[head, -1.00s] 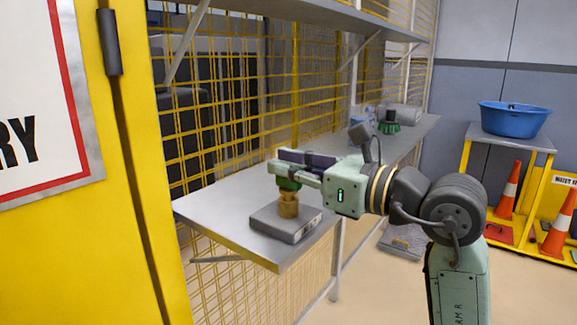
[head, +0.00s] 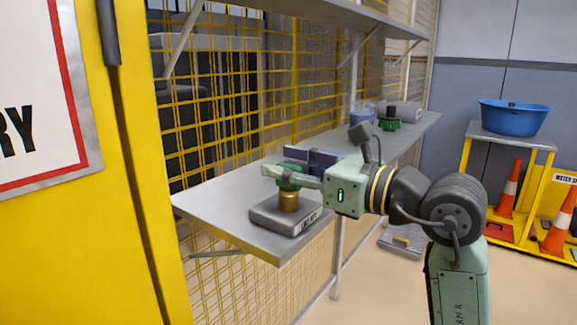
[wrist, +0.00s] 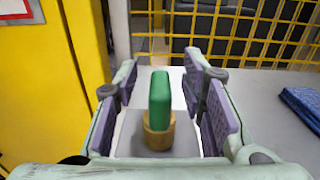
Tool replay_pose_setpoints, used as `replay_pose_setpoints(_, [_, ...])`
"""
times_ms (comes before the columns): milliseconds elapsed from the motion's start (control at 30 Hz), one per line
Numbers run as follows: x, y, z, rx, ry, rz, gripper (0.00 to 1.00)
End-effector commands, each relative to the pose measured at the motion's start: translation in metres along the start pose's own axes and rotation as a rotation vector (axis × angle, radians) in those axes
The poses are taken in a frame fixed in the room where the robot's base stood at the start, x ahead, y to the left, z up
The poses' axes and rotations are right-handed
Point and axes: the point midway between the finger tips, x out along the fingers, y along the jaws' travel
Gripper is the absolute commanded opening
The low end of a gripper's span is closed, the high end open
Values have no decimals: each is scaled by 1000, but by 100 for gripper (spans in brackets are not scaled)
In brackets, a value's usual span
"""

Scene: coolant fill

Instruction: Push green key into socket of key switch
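The green key (head: 289,184) stands upright in the brass socket (head: 289,201) of the key switch, whose grey base (head: 270,219) sits on the near end of the shelf. In the wrist view the key (wrist: 160,97) rises straight from the round brass socket (wrist: 158,135). My gripper (head: 281,164) is open around the key, with one finger on each side. The wrist view shows clear gaps between the key and both purple finger pads. How deep the key sits in the socket is hidden.
The grey shelf (head: 222,197) runs along a yellow mesh fence. Farther along it are a green-based item (head: 389,125) and a grey cylinder. A blue cloth (wrist: 304,104) lies right of the gripper in the wrist view. A yellow door panel stands at left.

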Motion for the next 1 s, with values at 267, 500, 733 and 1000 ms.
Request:
replay_pose_setpoints(267, [-11, -1, 0, 1, 0, -3, 37])
replay_pose_setpoints(500, [-59, -2, 0, 1, -1, -6, 37])
replay_pose_setpoints(733, [-102, 0, 0, 1, -1, -3, 37])
replay_pose_setpoints(1000, [-120, 0, 0, 0, -1, 0, 37])
